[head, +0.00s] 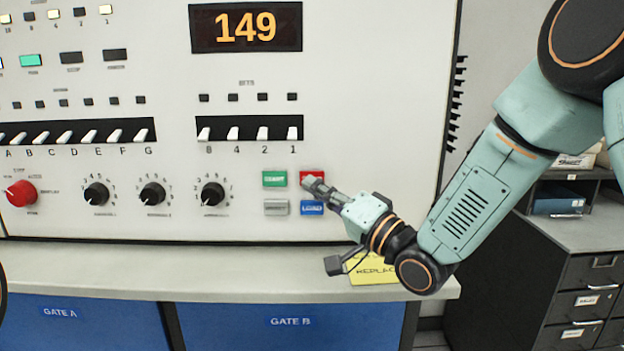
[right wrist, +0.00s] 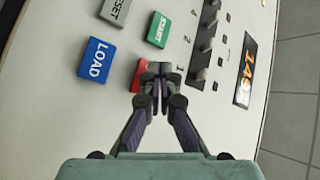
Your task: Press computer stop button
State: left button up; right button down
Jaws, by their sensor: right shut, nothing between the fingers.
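The red button (head: 312,174), which I take for the stop button, is at the top right of a block of coloured buttons on the white computer panel (head: 370,90). My right gripper (head: 309,183) is shut and empty, with its fingertips at the red button's lower edge in the head view. In the right wrist view the shut fingertips (right wrist: 159,68) cover much of the red button (right wrist: 137,76), and its label is hidden. I cannot tell whether the tips touch it. My left gripper is not in view.
Around the red button are the green START button (head: 274,178), the blue LOAD button (head: 312,208) and a grey button (head: 276,207) reading "SET" in part. White switches (head: 263,133) sit above. A yellow note (head: 375,270) lies below on the ledge. Dark drawers (head: 590,290) stand at right.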

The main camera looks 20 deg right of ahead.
jog(key=shift+w+d+f, duration=0.1)
jog(key=shift+w, duration=0.4)
jog(key=shift+w, duration=0.35)
dwell(0.6)
jog(key=shift+s, duration=0.85)
jog(key=shift+s+a+p, duration=0.15)
jog(key=shift+s+a, duration=0.1)
jog(key=shift+s, duration=0.55)
jog(key=shift+s+a+p, duration=0.15)
jog(key=shift+s+a, duration=0.15)
jog(key=shift+s, duration=0.45)
jog(key=shift+s+a+p, duration=0.15)
jog(key=shift+s+a, duration=0.1)
jog(key=shift+s, duration=0.55)
